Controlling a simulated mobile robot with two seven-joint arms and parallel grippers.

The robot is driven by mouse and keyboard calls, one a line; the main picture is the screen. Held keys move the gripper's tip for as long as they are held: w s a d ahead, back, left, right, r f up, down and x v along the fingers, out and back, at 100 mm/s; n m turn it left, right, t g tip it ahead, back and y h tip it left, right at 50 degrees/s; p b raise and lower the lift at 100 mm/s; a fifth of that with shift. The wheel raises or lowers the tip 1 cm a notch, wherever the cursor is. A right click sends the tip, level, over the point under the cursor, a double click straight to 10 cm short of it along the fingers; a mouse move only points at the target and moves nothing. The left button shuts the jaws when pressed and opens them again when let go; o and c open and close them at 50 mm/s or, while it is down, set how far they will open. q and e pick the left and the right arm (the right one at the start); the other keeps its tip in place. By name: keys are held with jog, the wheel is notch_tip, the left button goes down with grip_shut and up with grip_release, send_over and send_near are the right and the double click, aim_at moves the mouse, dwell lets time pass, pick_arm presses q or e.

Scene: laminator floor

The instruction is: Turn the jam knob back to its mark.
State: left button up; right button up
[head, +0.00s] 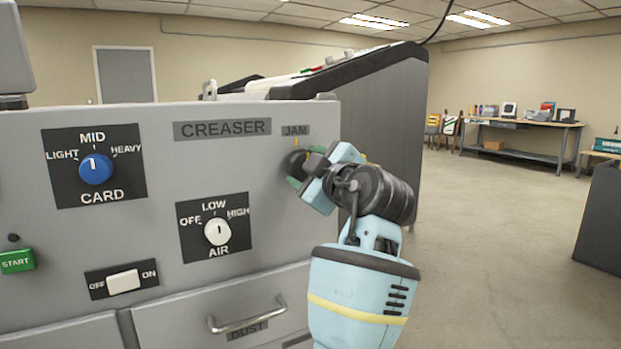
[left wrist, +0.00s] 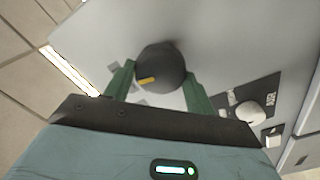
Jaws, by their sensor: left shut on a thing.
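The jam knob (head: 294,160) is a round black knob on the front of the grey creaser panel, just under the JAM label (head: 295,131). A small yellow mark shows on the panel between the label and the knob. My left gripper (head: 299,167) comes in from the right and is shut on the knob. In the left wrist view the knob (left wrist: 161,66) sits between the two green fingers of my left gripper (left wrist: 158,82). A yellow pointer line (left wrist: 147,80) shows on its face, toward the lower left there. My right gripper is not in view.
Left of the jam knob are the blue CARD knob (head: 95,169), the white AIR knob (head: 217,231), an off-on switch (head: 123,281) and a green START button (head: 17,261). A drawer handle (head: 247,315) sticks out below. Open floor lies to the right.

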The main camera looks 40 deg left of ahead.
pick_arm(q)
jog(key=shift+n+b, duration=0.55)
jog(key=shift+n, duration=0.55)
jog(key=o, duration=1)
jog(key=shift+s, duration=0.1)
jog(key=v, duration=0.7)
jog(key=shift+d, duration=0.35)
jog(key=shift+s, duration=0.1)
